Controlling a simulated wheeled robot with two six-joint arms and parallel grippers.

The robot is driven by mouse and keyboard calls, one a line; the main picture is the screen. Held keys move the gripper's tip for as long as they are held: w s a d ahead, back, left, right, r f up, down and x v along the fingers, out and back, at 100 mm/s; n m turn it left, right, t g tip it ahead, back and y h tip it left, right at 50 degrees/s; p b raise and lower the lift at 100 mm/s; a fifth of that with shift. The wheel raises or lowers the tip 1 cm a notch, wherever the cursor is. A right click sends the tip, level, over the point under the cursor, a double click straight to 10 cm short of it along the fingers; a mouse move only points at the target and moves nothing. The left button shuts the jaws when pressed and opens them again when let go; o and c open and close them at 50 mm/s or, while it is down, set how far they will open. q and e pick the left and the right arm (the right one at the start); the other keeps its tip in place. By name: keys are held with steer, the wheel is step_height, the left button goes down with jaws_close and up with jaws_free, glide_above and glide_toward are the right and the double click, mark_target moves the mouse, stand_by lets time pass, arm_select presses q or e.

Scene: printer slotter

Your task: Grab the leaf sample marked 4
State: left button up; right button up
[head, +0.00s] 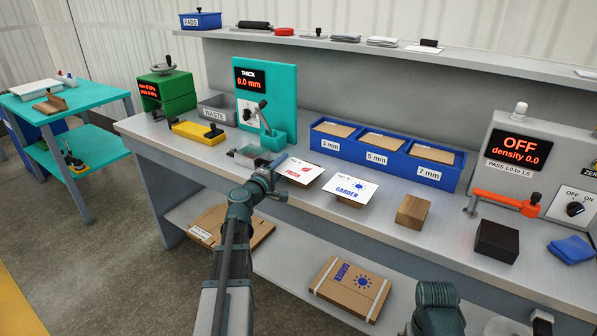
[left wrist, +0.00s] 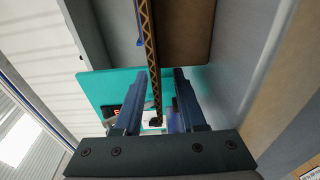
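The leaf sample (head: 300,171) is a white-topped card with a red leaf mark, lying on a brown cardboard piece at the bench's front edge. Its small print is too small to read as a 4. My left gripper (head: 277,180) is at its left edge. In the left wrist view the two fingers of my left gripper (left wrist: 158,108) are apart, with a thin corrugated cardboard edge (left wrist: 150,45) running between them and gaps on both sides. Part of my right arm shows at the bottom right of the head view; its fingers are not clear.
A sample with a blue sun mark (head: 349,189) lies just right of the leaf sample. A wooden block (head: 412,212) and a black block (head: 497,241) stand farther right. Behind is a blue three-bin tray (head: 450,179); a teal thickness gauge (head: 284,95) stands back left.

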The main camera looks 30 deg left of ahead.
arm_select(q)
jaws_close()
stand_by(0.3)
steer(key=shift+r, duration=0.2)
arm_select(e)
steer(key=shift+r, duration=0.15)
